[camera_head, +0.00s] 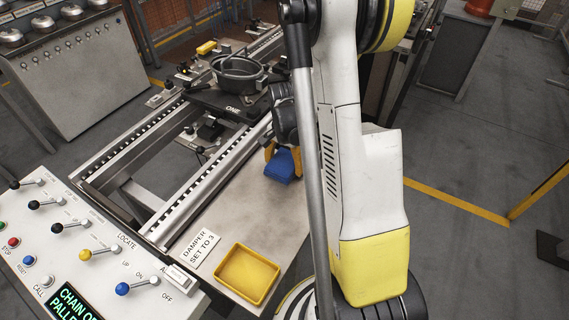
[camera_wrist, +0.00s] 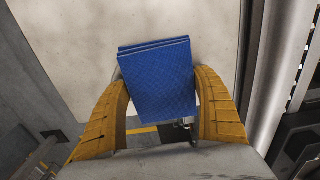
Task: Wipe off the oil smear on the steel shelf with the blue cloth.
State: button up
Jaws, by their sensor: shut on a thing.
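The blue cloth (camera_head: 282,166) is a folded pad, held in my gripper (camera_head: 284,153) over the steel shelf (camera_head: 243,216). In the wrist view the cloth (camera_wrist: 158,80) sits between the two yellow fingers of my gripper (camera_wrist: 160,95), which are shut on it. The pale shelf surface (camera_wrist: 100,22) lies beyond the cloth in that view. I cannot tell whether the cloth touches the shelf. I see no clear oil smear in either view; the cloth and my arm hide part of the shelf.
A yellow tray (camera_head: 247,275) and a sign reading "DAMPER SET TO 3" (camera_head: 200,247) are at the shelf's near end. A conveyor rail (camera_head: 212,161) runs along its left side. A pallet marked ONE (camera_head: 232,108) carries a dark round housing. A control panel (camera_head: 95,245) is at lower left.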

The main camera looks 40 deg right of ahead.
aim_at(307, 179)
jog(key=shift+s, duration=0.1)
dwell(0.6)
jog(key=shift+s+d+b, duration=0.25)
jog(key=shift+s+d, duration=0.2)
jog(key=shift+s, duration=0.8)
jog(key=shift+s+d+b, duration=0.25)
jog(key=shift+s+d, duration=0.2)
jog(key=shift+s, duration=0.75)
jog(key=shift+s+d+b, duration=0.25)
jog(key=shift+s+d, duration=0.2)
jog(key=shift+s, duration=0.8)
jog(key=shift+w+a+f, duration=0.1)
jog(key=shift+w+a, duration=0.15)
jog(key=shift+w, duration=0.4)
jog(key=shift+w+a, duration=0.2)
jog(key=shift+w, duration=0.4)
jog(key=shift+w+a+f, duration=0.1)
jog(key=shift+w+a, duration=0.15)
jog(key=shift+w, duration=0.4)
jog(key=o, duration=1)
jog(key=shift+w, duration=0.1)
jog(key=shift+r, duration=0.15)
notch_tip(307, 179, up, 12)
jog(key=shift+f, duration=0.1)
